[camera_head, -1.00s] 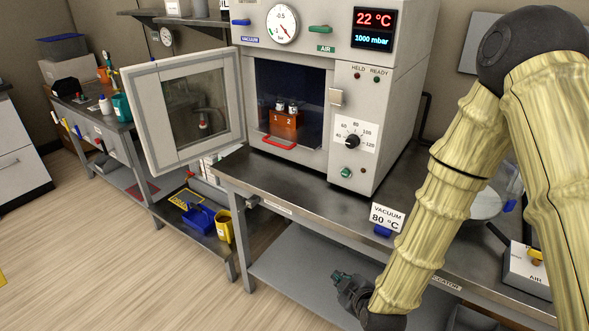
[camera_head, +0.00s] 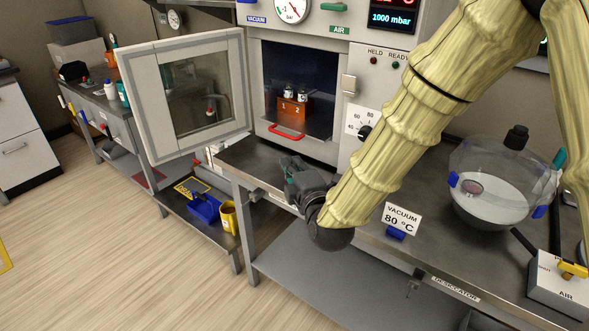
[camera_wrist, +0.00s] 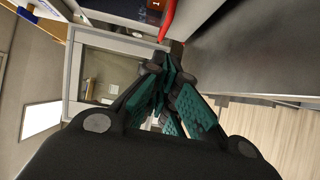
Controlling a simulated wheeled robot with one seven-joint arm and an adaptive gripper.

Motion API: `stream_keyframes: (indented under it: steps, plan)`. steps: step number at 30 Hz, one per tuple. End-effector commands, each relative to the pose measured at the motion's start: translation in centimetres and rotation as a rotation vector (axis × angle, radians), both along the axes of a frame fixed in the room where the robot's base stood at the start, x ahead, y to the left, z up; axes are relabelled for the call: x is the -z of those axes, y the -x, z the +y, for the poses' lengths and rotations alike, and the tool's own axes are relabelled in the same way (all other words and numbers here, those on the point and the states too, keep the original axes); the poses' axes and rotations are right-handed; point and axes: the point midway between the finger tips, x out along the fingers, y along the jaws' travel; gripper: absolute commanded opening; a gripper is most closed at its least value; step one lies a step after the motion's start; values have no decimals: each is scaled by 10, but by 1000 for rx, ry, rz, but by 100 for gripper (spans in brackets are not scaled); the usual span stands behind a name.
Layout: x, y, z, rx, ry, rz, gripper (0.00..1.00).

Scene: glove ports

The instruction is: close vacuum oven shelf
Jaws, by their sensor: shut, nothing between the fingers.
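The vacuum oven (camera_head: 375,87) stands on the bench with its windowed door (camera_head: 140,100) swung wide open to the left. Inside, a shelf with a red handle (camera_head: 287,132) at its front carries an orange block (camera_head: 292,107) marked 1 and 2, with small vials in it. My gripper (camera_head: 292,165) is shut and empty, in front of the oven and just below the red handle in the head view, apart from it as far as I can tell. In the wrist view the closed teal fingertips (camera_wrist: 165,68) point toward the red handle (camera_wrist: 168,20) and the open door (camera_wrist: 90,75).
A vacuum sign reading 80 °C (camera_head: 402,217) stands on the bench's front edge. A glass desiccator (camera_head: 490,205) and an air box (camera_head: 560,285) are at the right. Floor is clear at left.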

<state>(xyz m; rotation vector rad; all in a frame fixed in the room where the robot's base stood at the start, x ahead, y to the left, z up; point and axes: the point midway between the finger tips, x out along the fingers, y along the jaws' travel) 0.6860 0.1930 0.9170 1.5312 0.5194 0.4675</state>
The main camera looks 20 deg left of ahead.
Motion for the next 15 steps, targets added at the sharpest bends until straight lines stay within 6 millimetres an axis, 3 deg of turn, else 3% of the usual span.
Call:
stream_keyframes:
  steps: [10,15]
  plan:
    - [2,-47,35,-1,-2,2,0]
    - [3,-69,32,-1,-2,3,0]
